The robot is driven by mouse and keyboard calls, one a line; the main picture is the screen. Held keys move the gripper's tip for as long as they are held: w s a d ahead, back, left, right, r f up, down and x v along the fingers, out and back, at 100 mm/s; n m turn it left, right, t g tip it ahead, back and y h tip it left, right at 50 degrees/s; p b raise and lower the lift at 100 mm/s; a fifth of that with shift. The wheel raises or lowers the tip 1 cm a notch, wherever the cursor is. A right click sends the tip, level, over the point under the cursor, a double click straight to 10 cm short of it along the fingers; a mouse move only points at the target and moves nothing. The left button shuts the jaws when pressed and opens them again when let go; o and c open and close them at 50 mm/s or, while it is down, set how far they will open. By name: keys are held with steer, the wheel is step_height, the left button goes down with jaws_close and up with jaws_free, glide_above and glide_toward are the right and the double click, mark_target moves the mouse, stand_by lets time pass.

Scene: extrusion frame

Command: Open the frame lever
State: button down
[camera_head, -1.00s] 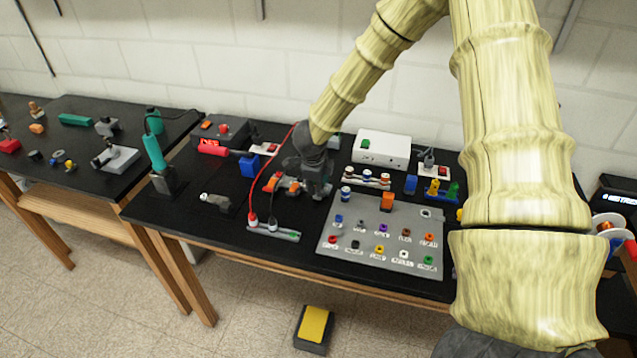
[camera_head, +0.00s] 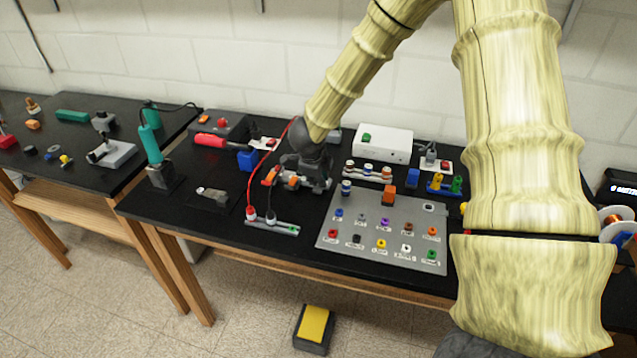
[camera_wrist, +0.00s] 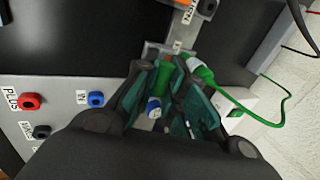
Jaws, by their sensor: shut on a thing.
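My gripper (camera_wrist: 160,85) is in the middle of the wrist view, its dark and teal fingers closed around a green piece (camera_wrist: 163,76). I cannot tell for certain that this piece is the frame lever. A grey metal bracket (camera_wrist: 152,52) lies just beyond the fingertips. A green plug (camera_wrist: 197,69) with a green cable is close by on the right. A blue-and-white cap (camera_wrist: 153,108) shows between the fingers. In the head view, my wrist is low over the bench behind the cable strip and the fingertips are hard to make out. Grey-and-orange parts (camera_head: 290,180) are beside it.
A grey panel (camera_head: 335,240) with several coloured sockets is right of my gripper; red (camera_wrist: 30,101) and blue (camera_wrist: 96,99) sockets show in the wrist view. Red and black cables rise from a grey strip (camera_head: 285,228). A white box (camera_head: 384,145) stands behind. Bare bench lies front left.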

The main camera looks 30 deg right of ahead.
steer(key=shift+s+a+f+b, duration=0.15)
steer(key=shift+s+f+b, duration=0.05)
steer(key=shift+b, duration=0.25)
steer(key=c, duration=1.5)
jaws_free()
steer(key=shift+o, duration=0.2)
steer(key=shift+r, duration=0.15)
steer(key=shift+r, duration=0.25)
steer(key=v, duration=1.1)
steer(key=shift+s+a, duration=0.25)
steer(key=shift+a, duration=0.05)
